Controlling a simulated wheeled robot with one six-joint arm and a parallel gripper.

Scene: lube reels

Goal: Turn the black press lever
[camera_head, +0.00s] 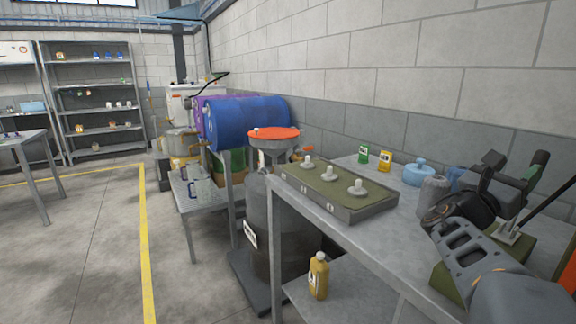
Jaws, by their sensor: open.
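A thin black bar (548,204), which looks like the press lever, slants up to the right edge of the view from a pale base at the right end of the bench. Its upper end is cut off by the frame. My gripper (517,166) is open, with its dark fingers pointing up and apart, just above and left of the bar. It appears empty. I cannot tell the depth between gripper and bar, but no grip on the bar shows. My arm covers part of the bench and the lever's surroundings.
A grey bench (375,236) carries a flat green-topped box (325,186) with several white knobs, small bottles (384,160) and a blue container (418,173). A yellow bottle (319,276) stands on the lower shelf. Open floor lies left.

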